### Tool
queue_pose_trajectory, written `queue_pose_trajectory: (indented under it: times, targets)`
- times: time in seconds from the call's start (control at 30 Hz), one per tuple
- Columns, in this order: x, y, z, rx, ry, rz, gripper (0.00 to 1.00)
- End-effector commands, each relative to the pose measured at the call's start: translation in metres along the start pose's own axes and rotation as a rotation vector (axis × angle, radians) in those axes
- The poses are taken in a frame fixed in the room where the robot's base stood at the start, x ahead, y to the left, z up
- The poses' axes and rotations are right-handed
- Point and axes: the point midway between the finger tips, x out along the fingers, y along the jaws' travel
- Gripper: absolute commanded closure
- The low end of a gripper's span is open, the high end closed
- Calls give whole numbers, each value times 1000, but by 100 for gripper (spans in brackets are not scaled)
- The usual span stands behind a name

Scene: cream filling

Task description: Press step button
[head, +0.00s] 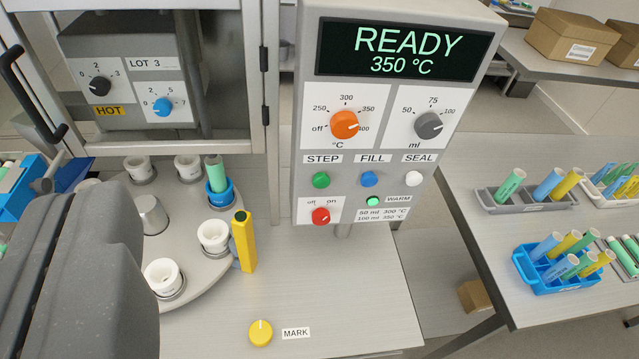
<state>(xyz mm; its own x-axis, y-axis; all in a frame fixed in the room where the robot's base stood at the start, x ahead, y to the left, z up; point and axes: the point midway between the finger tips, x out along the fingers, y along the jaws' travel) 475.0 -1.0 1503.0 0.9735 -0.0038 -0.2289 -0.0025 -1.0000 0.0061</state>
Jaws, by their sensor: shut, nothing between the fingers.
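The green STEP button (320,180) is on the front of the grey control panel (303,140), below the STEP label. It stands left of the blue FILL button (368,179) and the white SEAL button (414,178). The display (398,52) reads READY 350 °C. My gripper (100,205) is the large dark grey shape at the lower left. It is shut and empty, apart from the STEP button and to its left. Its fingertips are hard to make out.
The carousel (205,272) holds several white cups and a blue holder (219,193) with a green tube. A yellow upright bar (243,243) stands at its edge. A yellow MARK knob (260,333) is on the table. The table front below the panel is clear.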

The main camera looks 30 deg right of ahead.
Motion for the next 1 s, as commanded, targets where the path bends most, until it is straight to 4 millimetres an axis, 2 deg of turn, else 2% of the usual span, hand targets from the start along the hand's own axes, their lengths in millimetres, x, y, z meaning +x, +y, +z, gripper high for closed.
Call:
queue_pose_trajectory:
  times: [0.13, 0.27, 0.4, 0.47, 0.6, 0.8, 0.9, 1.0]
  targets:
    - [28, 5, 11, -79, -48, 58, 100]
    - [78, 18, 39, -242, -145, 160, 100]
    - [137, 46, 87, -467, -297, 267, 100]
    - [158, 60, 110, -566, -362, 302, 100]
    - [200, 97, 170, -791, -531, 352, 100]
    - [231, 144, 250, -1062, -741, 354, 100]
    - [237, 159, 278, -1150, -809, 340, 100]
    - [239, 168, 296, -1204, -852, 329, 100]
